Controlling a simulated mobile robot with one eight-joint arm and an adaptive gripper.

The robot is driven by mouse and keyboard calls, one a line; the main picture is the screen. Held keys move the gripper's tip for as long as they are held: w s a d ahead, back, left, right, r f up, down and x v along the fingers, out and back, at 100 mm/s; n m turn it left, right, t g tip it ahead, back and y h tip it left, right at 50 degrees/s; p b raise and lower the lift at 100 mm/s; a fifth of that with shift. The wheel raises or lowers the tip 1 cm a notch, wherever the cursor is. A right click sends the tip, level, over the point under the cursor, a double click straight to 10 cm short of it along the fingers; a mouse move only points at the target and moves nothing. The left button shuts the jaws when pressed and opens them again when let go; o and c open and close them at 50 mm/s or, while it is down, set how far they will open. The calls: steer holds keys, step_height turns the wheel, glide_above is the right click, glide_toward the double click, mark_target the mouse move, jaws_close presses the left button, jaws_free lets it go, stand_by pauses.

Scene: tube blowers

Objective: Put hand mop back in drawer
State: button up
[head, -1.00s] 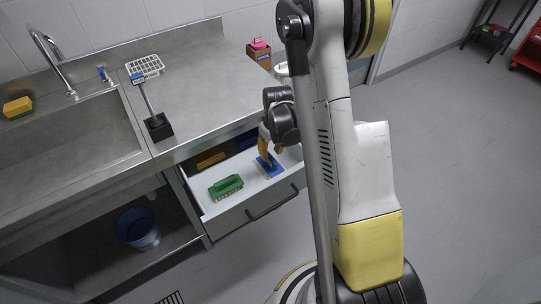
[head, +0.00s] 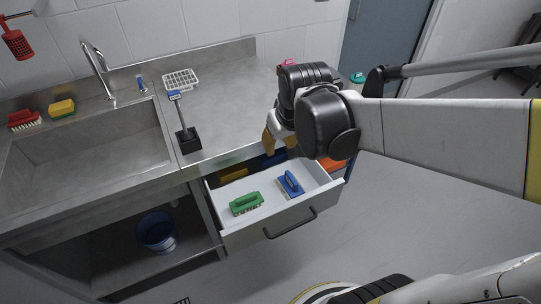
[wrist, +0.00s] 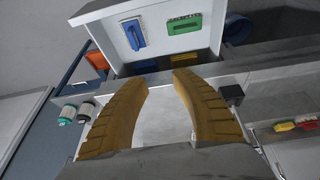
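The blue hand mop (head: 290,184) lies flat in the open white drawer (head: 232,238), right of a green brush (head: 245,204). In the wrist view the mop (wrist: 133,35) lies beside the green brush (wrist: 184,24), apart from my fingers. My gripper (head: 273,147) is above the back of the drawer, near the counter edge. In the wrist view its two yellow-brown fingers are spread wide with nothing between them (wrist: 160,82).
The steel counter (head: 230,110) with sink (head: 90,140) is behind and left of the drawer. A blue bucket (head: 157,232) is on the shelf below. The floor in front is clear.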

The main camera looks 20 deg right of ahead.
steer(key=s+a+r+t, duration=0.2)
steer(key=s+a+r, duration=0.2)
steer(key=s, duration=0.5)
steer(key=shift+s+a+t, duration=0.2)
steer(key=shift+a+t, duration=0.1)
steer(key=shift+a, duration=0.45)
